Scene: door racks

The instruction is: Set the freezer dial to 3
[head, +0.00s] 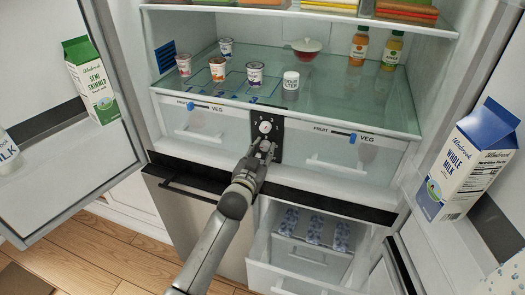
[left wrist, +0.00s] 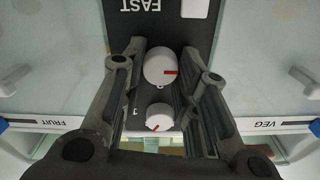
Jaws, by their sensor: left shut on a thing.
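A black control panel (head: 266,120) sits between the two drawers, with a white upper dial (head: 265,127) ringed by marks. My left gripper (head: 264,150) is at the panel just below that dial and hides the lower part. In the upside-down left wrist view, my left gripper (left wrist: 162,62) is shut on the larger, lower white dial (left wrist: 157,70), one finger on each side. Its red mark points right in that view. Most numbers are hidden. My right gripper is not in view.
Clear drawers, left (head: 205,122) and right (head: 335,152), flank the panel. Blue sliders (head: 352,138) show on their fronts. Yogurt cups (head: 255,74) and bottles stand on the glass shelf above. An open freezer drawer (head: 300,275) is below right. Open doors hold milk cartons (head: 468,160).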

